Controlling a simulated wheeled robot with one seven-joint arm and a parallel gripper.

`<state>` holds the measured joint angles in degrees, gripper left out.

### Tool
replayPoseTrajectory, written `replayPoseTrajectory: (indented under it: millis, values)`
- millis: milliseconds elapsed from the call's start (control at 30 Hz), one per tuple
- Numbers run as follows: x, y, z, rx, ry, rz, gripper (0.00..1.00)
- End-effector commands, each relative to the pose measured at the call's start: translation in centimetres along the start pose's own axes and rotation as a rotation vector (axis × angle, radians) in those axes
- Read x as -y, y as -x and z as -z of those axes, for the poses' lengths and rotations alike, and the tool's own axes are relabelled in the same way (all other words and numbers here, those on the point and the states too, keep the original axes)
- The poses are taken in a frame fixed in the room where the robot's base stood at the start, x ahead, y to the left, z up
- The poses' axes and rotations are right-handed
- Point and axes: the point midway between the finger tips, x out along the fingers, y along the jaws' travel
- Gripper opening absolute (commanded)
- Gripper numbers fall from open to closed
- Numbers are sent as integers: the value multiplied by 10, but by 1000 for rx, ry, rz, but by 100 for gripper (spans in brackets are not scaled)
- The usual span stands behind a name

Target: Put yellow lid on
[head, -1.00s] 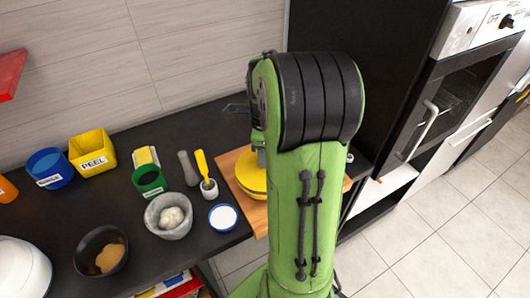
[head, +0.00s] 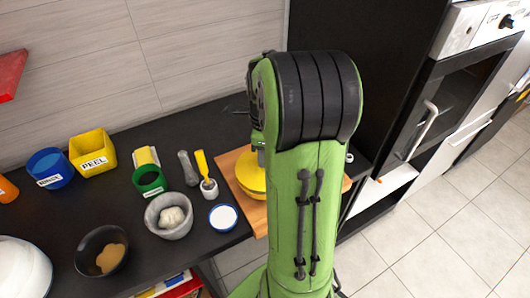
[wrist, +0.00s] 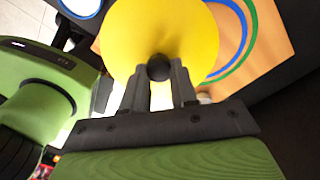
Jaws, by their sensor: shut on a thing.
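The yellow lid (wrist: 185,35) is a round disc with a black knob (wrist: 158,68) at its centre in the wrist view. My gripper (wrist: 159,72) is shut on the knob, one finger on each side. In the head view a yellow round shape (head: 250,182) shows over the wooden board (head: 233,165), partly behind my arm.
Blue and green curved bands (wrist: 243,45) show on the board beside the lid. Left of the board are a white blue-rimmed dish (head: 222,217), a grey bowl (head: 160,222), a small white holder (head: 209,189), a green cup (head: 149,180) and a yellow PEEL bin (head: 93,154).

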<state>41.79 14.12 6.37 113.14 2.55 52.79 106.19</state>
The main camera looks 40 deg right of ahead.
Motion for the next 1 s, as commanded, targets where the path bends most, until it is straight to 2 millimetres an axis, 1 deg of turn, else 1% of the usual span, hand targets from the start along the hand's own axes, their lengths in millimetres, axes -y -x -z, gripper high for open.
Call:
replayPoseTrajectory:
  millis: [667, 833, 867, 1000]
  values:
    - [0, -17, 0, 0, 1, 0, 0]
    - [0, -16, 0, 0, 1, 0, 0]
    - [0, -16, 0, 0, 0, 0, 32]
    - [0, -16, 0, 0, 0, 0, 53]
